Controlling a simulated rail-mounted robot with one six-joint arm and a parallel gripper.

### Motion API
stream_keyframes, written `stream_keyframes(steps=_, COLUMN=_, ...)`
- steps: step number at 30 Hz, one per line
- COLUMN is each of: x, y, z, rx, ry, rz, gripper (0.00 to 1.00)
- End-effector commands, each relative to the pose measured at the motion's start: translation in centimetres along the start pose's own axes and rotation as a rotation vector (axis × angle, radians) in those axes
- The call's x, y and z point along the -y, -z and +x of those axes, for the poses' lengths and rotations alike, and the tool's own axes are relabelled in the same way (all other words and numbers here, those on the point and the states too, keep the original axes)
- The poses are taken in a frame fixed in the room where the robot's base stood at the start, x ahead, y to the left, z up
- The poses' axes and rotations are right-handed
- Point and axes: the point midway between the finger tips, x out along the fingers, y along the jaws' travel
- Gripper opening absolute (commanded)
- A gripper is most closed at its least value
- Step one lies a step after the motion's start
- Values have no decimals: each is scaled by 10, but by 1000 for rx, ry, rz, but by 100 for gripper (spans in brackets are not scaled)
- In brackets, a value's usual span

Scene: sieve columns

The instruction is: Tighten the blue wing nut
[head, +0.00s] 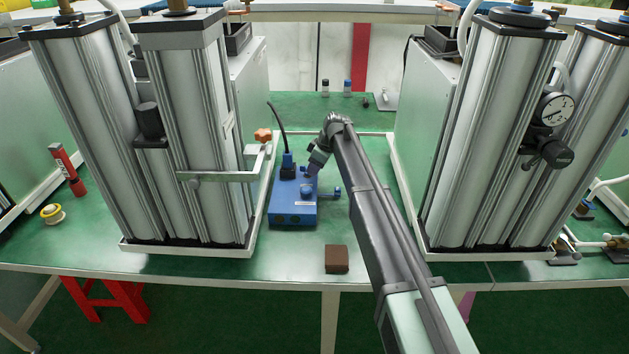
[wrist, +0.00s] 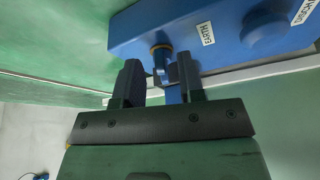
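The blue box (head: 293,212) stands on the green bench between the two columns. The blue wing nut (wrist: 159,62) sticks out from the box's side below a brass ring, by the "EARTH" label, in the wrist view. A small blue fitting (head: 336,192) on the box's right side in the head view appears to be this nut. My gripper (wrist: 160,80) is open, its two dark fingers on either side of the nut, with gaps showing. Its fingertips are hard to make out in the head view (head: 313,170). Contact with the nut cannot be told.
Tall metal columns (head: 185,130) stand left of the box, and more columns (head: 495,140) stand at right. A black cable (head: 279,125) rises behind the box. A brown block (head: 337,259) lies at the bench's front edge. A metal bracket (head: 225,177) juts toward the box.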

Motion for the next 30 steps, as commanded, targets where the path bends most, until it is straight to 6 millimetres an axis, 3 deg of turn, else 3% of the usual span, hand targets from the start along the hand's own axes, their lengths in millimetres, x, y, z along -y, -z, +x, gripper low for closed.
stream_keyframes(steps=1, x=0, y=-2, z=10, rx=0, ry=0, rz=0, gripper=36)
stream_keyframes(steps=9, x=0, y=0, z=8, rx=0, ry=0, rz=1, gripper=35)
stream_keyframes(steps=16, x=0, y=0, z=7, rx=0, ry=0, rz=1, gripper=0)
stream_keyframes(steps=30, x=2, y=0, z=7, rx=-1, ry=-24, rz=56, gripper=0)
